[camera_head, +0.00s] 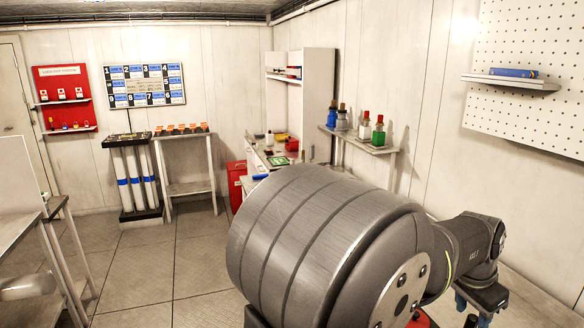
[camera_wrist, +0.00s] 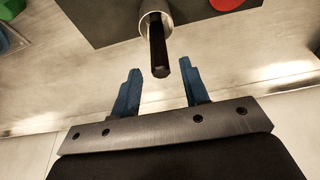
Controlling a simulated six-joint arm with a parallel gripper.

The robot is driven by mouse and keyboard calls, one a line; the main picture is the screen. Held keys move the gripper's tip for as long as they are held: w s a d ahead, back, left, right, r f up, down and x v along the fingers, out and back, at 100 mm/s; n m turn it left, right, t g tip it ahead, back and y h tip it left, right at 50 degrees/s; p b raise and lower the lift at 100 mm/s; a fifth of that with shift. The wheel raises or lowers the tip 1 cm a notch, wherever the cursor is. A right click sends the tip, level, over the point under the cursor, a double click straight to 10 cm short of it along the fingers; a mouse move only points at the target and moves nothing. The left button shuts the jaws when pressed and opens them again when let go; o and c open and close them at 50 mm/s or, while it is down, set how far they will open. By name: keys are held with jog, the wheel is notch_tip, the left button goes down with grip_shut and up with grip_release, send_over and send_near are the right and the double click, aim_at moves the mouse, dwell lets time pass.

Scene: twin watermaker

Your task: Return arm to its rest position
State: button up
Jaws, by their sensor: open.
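My gripper (camera_wrist: 159,68) shows its two blue fingers spread apart in the wrist view, with nothing held between them. Past the fingertips, a dark rod (camera_wrist: 158,52) stands in a pale round cup or ring (camera_wrist: 148,22). The rod's end lies in line with the gap between the fingers; I cannot tell how far off it is. In the head view my gripper (camera_head: 472,306) points down at the lower right, partly hidden by my own arm. The large grey arm link fills the lower middle.
The wrist view shows a dark plate (camera_wrist: 100,22), a red round thing (camera_wrist: 232,3) and a green thing (camera_wrist: 9,38). The head view shows a wall shelf with bottles (camera_head: 362,142), a pegboard shelf (camera_head: 510,82), a rack of white cylinders (camera_head: 133,180) and open floor (camera_head: 175,262).

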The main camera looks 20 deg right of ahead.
jog(key=x, duration=0.5)
jog(key=shift+f, duration=0.15)
notch_tip(320, 180, up, 11)
jog(key=shift+f, duration=0.1)
jog(key=w+a+f+n+y, duration=0.1)
jog(key=w+a+f+n, duration=0.15)
jog(key=w+a, duration=0.7)
jog(key=w+a+f+n+y, duration=0.1)
jog(key=w+a+n, duration=0.2)
jog(key=w, duration=1.3)
jog(key=w+a+f+n+y, duration=0.1)
jog(key=w+a+n, duration=0.35)
jog(key=w, duration=0.85)
jog(key=w+a+f, duration=0.4)
jog(key=a, duration=0.5)
jog(key=s+a+f+n, duration=0.2)
jog(key=a+f+n, duration=0.1)
jog(key=a+f, duration=0.6)
jog(key=s+a+f+n, duration=0.2)
jog(key=a+f, duration=0.7)
jog(key=a, duration=0.2)
jog(key=shift+s+f+n, duration=0.3)
jog(key=shift+f+n, duration=0.1)
